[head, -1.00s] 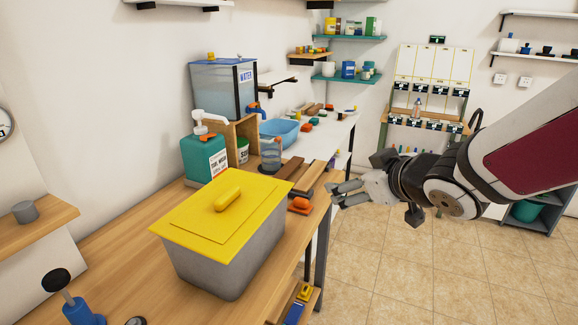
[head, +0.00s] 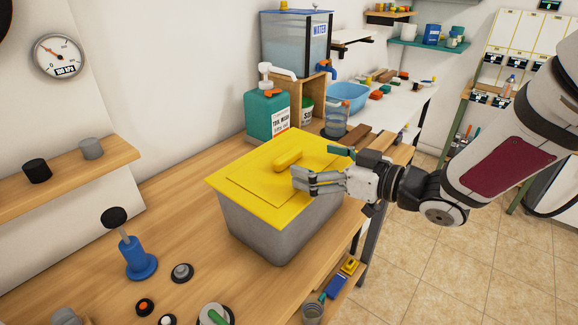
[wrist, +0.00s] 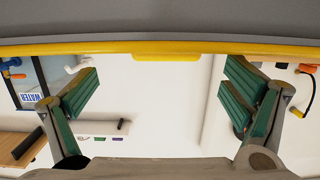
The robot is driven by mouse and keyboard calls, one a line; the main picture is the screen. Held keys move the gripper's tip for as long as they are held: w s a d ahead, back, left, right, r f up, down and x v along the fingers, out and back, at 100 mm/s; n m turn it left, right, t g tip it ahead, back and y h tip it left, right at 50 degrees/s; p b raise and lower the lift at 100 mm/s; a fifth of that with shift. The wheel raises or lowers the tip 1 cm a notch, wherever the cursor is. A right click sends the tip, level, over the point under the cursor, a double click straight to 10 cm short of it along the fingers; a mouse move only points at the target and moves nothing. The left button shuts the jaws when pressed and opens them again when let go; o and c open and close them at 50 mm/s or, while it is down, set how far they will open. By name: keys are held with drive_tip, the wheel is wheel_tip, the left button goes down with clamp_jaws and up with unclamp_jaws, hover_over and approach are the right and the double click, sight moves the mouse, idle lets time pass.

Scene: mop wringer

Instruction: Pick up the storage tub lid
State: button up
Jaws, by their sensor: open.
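The yellow storage tub lid (head: 245,190) lies on the grey tub (head: 270,235) on the bench, with a raised yellow handle (head: 288,160) on top. My gripper (head: 314,168) is open and empty at the lid's right side, pointing left towards the handle, and hides part of the lid's right edge. In the wrist view, which looks upside down, the lid's edge (wrist: 80,50) and handle (wrist: 165,57) show between and above my spread green-padded fingers (wrist: 160,105). I cannot tell whether a finger touches the lid.
A teal pump bottle (head: 268,117), a water tank (head: 295,45) and a blue basin (head: 348,97) stand behind the tub. A blue plunger-like tool (head: 137,258) and small knobs sit in front left. Floor is clear at right.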

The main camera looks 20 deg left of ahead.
sight(292, 155)
drive_tip(key=shift+s+r+x, duration=0.15)
drive_tip(key=shift+x, duration=1.55)
drive_tip(key=shift+s+r+x, duration=0.15)
drive_tip(key=shift+x, duration=1.5)
drive_tip(key=shift+a, duration=0.15)
drive_tip(key=shift+c, duration=0.3)
drive_tip(key=c, duration=1.3)
